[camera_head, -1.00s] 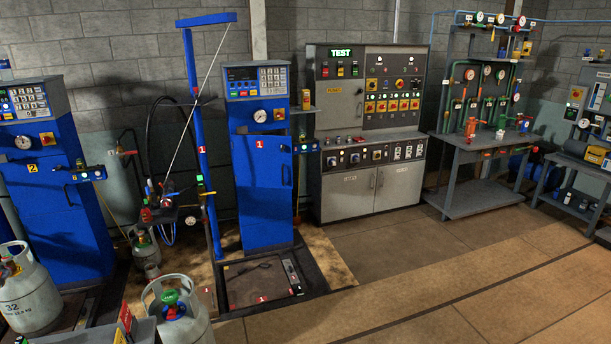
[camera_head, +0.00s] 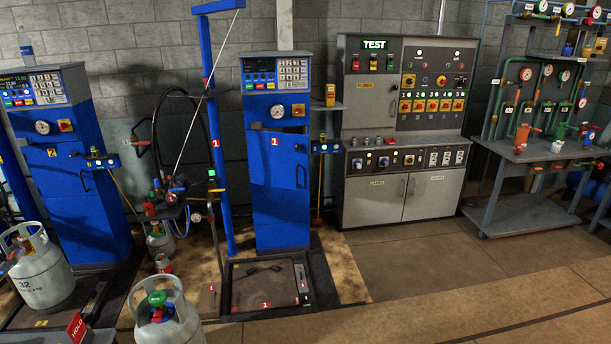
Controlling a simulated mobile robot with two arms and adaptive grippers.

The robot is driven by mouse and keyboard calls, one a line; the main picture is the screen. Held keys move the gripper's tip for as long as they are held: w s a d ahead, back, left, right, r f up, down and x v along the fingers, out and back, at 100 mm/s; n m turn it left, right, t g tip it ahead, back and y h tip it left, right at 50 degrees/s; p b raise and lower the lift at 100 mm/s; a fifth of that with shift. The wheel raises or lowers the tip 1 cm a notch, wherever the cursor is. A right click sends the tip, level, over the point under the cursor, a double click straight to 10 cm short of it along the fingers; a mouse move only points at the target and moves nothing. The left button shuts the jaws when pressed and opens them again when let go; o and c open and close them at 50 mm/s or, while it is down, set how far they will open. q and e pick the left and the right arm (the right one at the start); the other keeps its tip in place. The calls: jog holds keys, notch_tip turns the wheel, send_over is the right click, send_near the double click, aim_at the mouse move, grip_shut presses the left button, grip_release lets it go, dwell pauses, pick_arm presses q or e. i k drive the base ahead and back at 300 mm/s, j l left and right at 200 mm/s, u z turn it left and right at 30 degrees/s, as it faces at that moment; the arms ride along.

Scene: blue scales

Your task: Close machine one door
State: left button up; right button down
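Machine one (camera_head: 281,215) is a tall blue cabinet marked with a red 1, standing left of centre. Its blue door (camera_head: 277,171) is on the front, below the gauge and yellow-red switch. The door carries a red 1 label and a dark handle (camera_head: 302,175) on its right side. The door's top edge looks slanted, with a dark strip above it, so it appears slightly ajar; the exact gap is hard to tell. Neither of my grippers is in view.
A low platform scale (camera_head: 262,308) lies before machine one. Gas cylinders (camera_head: 42,277) (camera_head: 170,318) stand at the front left. A blue post (camera_head: 215,130) with a hose stand is left of the machine. The floor (camera_head: 430,285) at front right is clear.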

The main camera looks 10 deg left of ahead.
aim_at(273, 159)
jog(key=i+j, duration=0.15)
jog(key=i, duration=0.75)
jog(key=i+j, duration=0.1)
jog(key=i, duration=0.8)
jog(key=i+j, duration=0.15)
jog(key=i, duration=0.75)
jog(key=i+l, duration=0.1)
jog(key=i, duration=0.25)
jog(key=i+l, duration=0.15)
jog(key=i, duration=0.25)
